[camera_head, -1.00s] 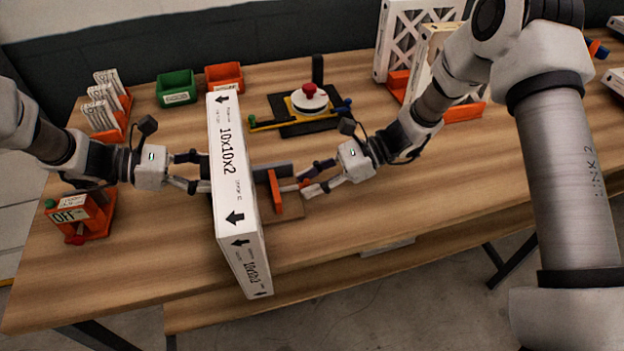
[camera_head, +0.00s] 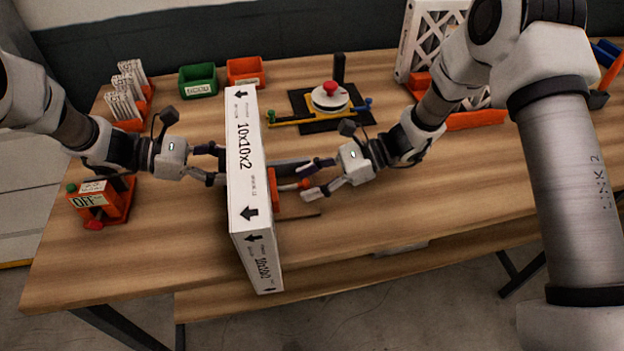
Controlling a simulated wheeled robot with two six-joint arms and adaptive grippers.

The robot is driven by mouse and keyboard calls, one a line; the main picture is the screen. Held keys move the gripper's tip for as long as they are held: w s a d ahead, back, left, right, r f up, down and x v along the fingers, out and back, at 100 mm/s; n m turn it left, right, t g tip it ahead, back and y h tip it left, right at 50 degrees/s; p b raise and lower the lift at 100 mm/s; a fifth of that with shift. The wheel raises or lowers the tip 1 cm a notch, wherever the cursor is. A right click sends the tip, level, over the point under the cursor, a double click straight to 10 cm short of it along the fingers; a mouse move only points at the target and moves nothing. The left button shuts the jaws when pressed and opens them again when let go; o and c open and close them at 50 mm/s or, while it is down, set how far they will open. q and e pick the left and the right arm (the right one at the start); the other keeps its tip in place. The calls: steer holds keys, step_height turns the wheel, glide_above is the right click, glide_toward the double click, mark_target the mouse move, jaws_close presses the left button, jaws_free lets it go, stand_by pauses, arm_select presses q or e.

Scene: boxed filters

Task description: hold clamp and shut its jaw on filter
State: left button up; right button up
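The filter (camera_head: 249,180) is a tall white box marked 10x10x2, standing upright near the table's front edge. The clamp's orange jaw (camera_head: 274,190) is beside its right face, with a dark bar (camera_head: 292,168) running right; I cannot tell whether the jaw touches the filter. The clamp's left part is hidden behind the filter. My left gripper (camera_head: 215,165) is at the filter's left side, its fingers spread, but its tips are partly hidden and I cannot tell what they hold. My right gripper (camera_head: 312,178) has its fingers apart, near a small red-orange clamp end (camera_head: 305,184).
Green (camera_head: 198,82) and orange (camera_head: 245,72) bins stand at the back. A fixture with a red knob (camera_head: 330,88) sits on a black mat. An orange OFF box (camera_head: 102,200) is at the left, and small filters (camera_head: 126,92) stand in a rack behind it. The right front table is clear.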

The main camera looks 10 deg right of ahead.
steer(key=v, duration=1.2)
steer(key=shift+s, duration=0.1)
arm_select(q)
steer(key=o, duration=1.7)
steer(key=shift+c, duration=0.2)
steer(key=shift+a, duration=0.1)
